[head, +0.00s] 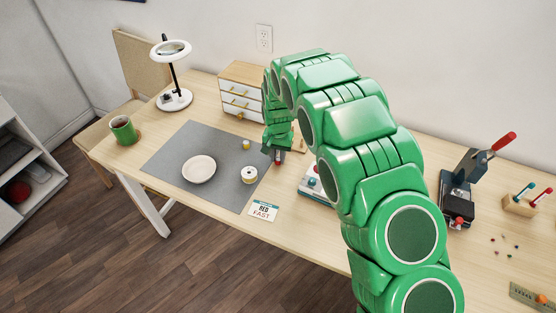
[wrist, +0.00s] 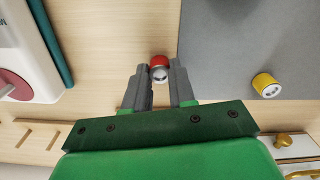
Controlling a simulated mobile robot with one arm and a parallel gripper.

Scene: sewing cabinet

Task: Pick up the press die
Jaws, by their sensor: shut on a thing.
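My gripper (head: 273,153) reaches down over the table beside the right edge of the grey mat. In the wrist view its two fingertips (wrist: 160,74) are closed around a small round piece with a red band and a silver face, which I take to be the press die (wrist: 159,62). In the head view only a little red of the press die (head: 277,162) shows at the fingertips. I cannot tell whether it touches the tabletop. A similar small yellow piece (wrist: 266,85) lies on the mat, apart from my gripper; it also shows in the head view (head: 246,145).
The grey mat (head: 180,150) holds a pale dish (head: 199,169) and a white spool-like piece (head: 249,175). A small drawer cabinet (head: 240,100) stands behind. A white device (head: 312,187) is partly hidden by my arm. A hand press (head: 460,185) stands at right.

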